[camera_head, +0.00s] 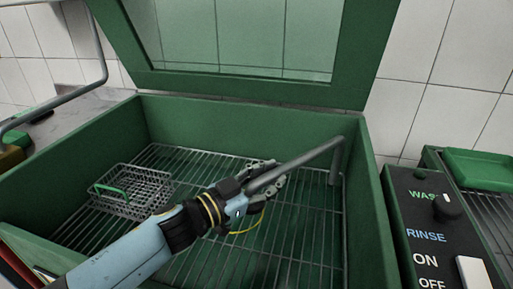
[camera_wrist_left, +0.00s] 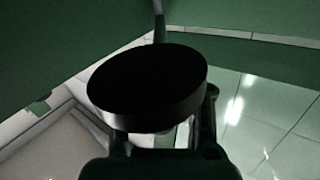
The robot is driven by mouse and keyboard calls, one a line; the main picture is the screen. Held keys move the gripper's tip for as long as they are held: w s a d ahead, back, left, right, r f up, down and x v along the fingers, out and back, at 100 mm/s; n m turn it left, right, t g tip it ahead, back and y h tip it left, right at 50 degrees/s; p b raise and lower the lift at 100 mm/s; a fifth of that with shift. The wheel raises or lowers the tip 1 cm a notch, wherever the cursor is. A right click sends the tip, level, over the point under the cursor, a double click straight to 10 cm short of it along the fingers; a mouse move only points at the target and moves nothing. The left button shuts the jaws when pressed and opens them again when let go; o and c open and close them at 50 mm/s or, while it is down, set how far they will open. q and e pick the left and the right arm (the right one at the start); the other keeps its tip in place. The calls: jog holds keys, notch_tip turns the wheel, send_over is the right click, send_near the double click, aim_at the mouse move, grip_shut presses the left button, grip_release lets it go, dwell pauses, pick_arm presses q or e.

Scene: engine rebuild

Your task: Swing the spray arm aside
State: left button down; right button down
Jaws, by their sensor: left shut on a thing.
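The grey spray arm (camera_head: 304,158) is a bar on an upright post at the right inside of the green washer tub (camera_head: 240,116). It points left and toward me, over the wire rack. My left gripper (camera_head: 262,182) is shut on the spray arm near its free end, above the middle of the rack. In the left wrist view a dark round disc (camera_wrist_left: 148,84) fills the middle, and a thin bar runs up behind it; the fingers are mostly hidden there. My right gripper is in neither view.
A wire basket (camera_head: 131,190) with a green handle sits on the rack (camera_head: 297,229) at the left. The green windowed lid (camera_head: 240,86) stands open behind the tub. A control panel (camera_head: 425,214) with a knob and switch is at the right. The rack's right half is clear.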

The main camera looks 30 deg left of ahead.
pick_arm(q)
jog(key=shift+s+d+n+t+y, duration=0.25)
jog(key=shift+d+y, duration=0.2)
jog(key=shift+d, duration=0.2)
jog(key=shift+s+d+n+t+y, duration=0.15)
jog(key=shift+s+d+n+y, duration=0.1)
jog(key=shift+d+y, duration=0.3)
jog(key=shift+w, duration=0.1)
jog(key=c, duration=1.1)
grip_release()
jog(key=v, duration=1.2)
jog(key=shift+a+r, duration=0.1)
jog(key=shift+c, duration=0.3)
